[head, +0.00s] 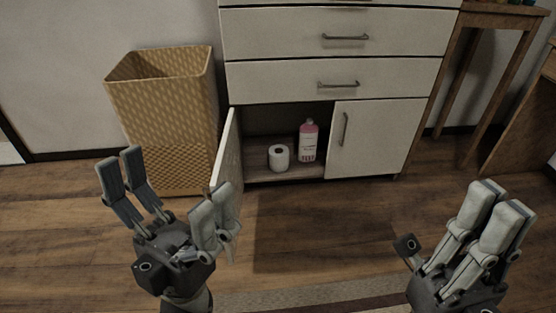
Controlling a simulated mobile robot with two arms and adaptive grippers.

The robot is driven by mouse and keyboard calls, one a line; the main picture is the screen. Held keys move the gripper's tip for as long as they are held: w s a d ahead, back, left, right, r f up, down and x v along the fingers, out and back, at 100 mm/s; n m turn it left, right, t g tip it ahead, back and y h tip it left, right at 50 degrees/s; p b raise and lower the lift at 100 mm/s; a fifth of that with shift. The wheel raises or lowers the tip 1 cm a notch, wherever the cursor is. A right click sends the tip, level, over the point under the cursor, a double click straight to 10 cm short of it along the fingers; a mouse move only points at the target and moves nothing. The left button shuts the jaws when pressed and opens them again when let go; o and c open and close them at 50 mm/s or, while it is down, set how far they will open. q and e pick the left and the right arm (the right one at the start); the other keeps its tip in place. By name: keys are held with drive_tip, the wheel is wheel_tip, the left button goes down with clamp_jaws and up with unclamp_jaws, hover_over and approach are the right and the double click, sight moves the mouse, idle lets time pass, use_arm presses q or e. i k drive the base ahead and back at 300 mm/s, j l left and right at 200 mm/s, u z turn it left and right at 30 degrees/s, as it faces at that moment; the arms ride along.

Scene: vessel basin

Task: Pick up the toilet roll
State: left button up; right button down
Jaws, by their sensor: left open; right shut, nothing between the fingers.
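The toilet roll (279,158) is white and stands upright inside the open lower left compartment of the white cabinet (290,78). My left gripper (172,195) is open and empty, in front of the cabinet and to the left of the roll, well apart from it. One of its fingers overlaps the open door in the picture. My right gripper (455,225) is at the lower right, far from the roll; it is shut with nothing held.
A pink and white bottle (307,141) stands just right of the roll. The open cabinet door (228,150) swings out on the left. A woven basket (165,110) stands left of the cabinet, a wooden table (480,60) right. Floor in front is clear, with a striped rug (310,297) nearer.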

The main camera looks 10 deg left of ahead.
sight(278, 154)
drive_tip(key=i+l+u, duration=0.3)
drive_tip(key=i+l, duration=0.4)
drive_tip(key=i+l+u, duration=0.25)
drive_tip(key=i+l, duration=0.6)
drive_tip(key=l, duration=0.1)
